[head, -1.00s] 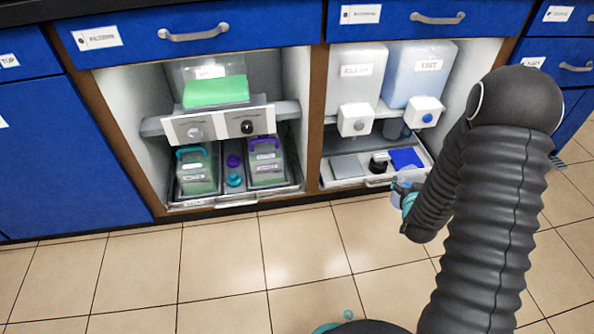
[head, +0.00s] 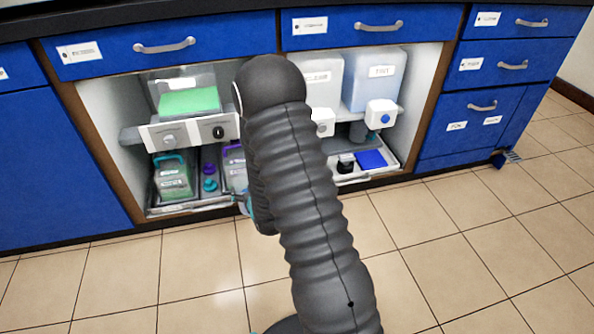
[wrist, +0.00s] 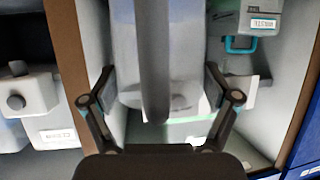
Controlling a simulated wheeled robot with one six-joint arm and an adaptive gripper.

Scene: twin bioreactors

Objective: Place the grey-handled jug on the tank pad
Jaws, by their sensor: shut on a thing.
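My gripper (wrist: 160,72) is shut on a translucent jug (wrist: 185,98) with a grey handle (wrist: 153,60). The handle runs down the middle of the wrist view. In the head view my arm hides most of the jug and gripper; only a small pale edge shows before the left cabinet's tray. A blue pad (head: 371,159) lies in the right cabinet's tray, below the tanks. I cannot tell which surface is the tank pad.
A teal-handled jug (head: 173,178) and a purple-handled jug (head: 235,169) stand in the left tray, with purple and teal caps between them. A unit with two knobs (head: 190,134) is above. The brown post (wrist: 68,60) is close left in the wrist view. The floor is clear.

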